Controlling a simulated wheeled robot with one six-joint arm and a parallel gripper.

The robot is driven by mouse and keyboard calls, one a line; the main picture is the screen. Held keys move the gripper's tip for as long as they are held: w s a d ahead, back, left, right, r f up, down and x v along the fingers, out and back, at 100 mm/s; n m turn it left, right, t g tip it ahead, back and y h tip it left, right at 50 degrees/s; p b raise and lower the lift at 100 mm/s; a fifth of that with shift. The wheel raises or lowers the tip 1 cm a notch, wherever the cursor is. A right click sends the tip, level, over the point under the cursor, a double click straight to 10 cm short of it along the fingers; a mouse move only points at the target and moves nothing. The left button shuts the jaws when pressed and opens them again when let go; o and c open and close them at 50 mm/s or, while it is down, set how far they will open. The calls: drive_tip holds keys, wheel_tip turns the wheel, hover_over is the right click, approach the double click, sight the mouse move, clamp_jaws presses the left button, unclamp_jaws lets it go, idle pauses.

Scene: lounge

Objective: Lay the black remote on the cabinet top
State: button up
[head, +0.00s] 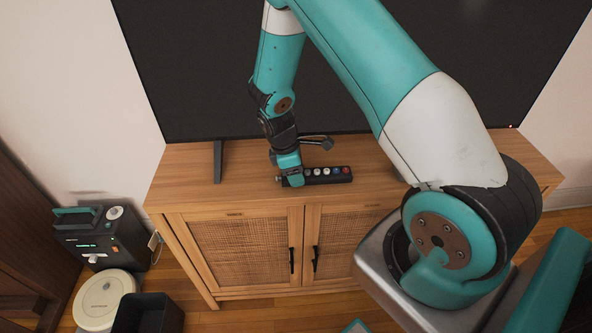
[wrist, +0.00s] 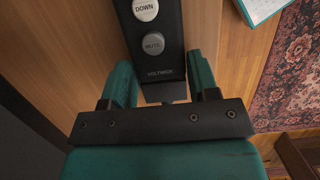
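My gripper (head: 290,180) is at the remote's left end. In the wrist view the remote (wrist: 152,62) shows DOWN and MUTE buttons and runs between the two teal fingers of my gripper (wrist: 162,88). The fingers lie close against both its sides with no clear gap. I cannot tell whether the remote's underside touches the wood.
A large dark television (head: 200,70) stands on the cabinet, its foot (head: 218,162) left of my gripper. The cabinet top's front edge is close. A black device (head: 100,240), a round cream robot vacuum (head: 104,300) and a black bin (head: 148,314) are on the floor at left.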

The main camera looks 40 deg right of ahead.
drive_tip(key=o, duration=0.3)
drive_tip(key=shift+o, duration=0.2)
drive_tip(key=shift+r, duration=0.15)
drive_tip(key=a+r+m+t+y+b, duration=0.1)
drive_tip(key=a+r, duration=0.3)
drive_tip(key=r, duration=0.4)
drive_tip(key=a+r, duration=0.4)
drive_tip(key=r, duration=0.5)
drive_tip(key=s+a+r+m+y, duration=0.1)
drive_tip(key=s+a+r+y, duration=0.1)
drive_tip(key=s, duration=0.5)
drive_tip(key=s+a+r+m+y, duration=0.1)
drive_tip(key=s+a+r, duration=0.4)
drive_tip(key=s+a, duration=0.2)
drive_tip(key=s+a+r+m+y, duration=0.1)
drive_tip(key=s+a+r+y, duration=0.1)
drive_tip(key=s+a+r, duration=0.2)
drive_tip(key=s, duration=0.3)
drive_tip(key=shift+s+a+t+y, duration=0.15)
drive_tip(key=shift+a+t+y, duration=0.15)
drive_tip(key=shift+a, duration=0.1)
drive_tip(key=shift+r, duration=0.1)
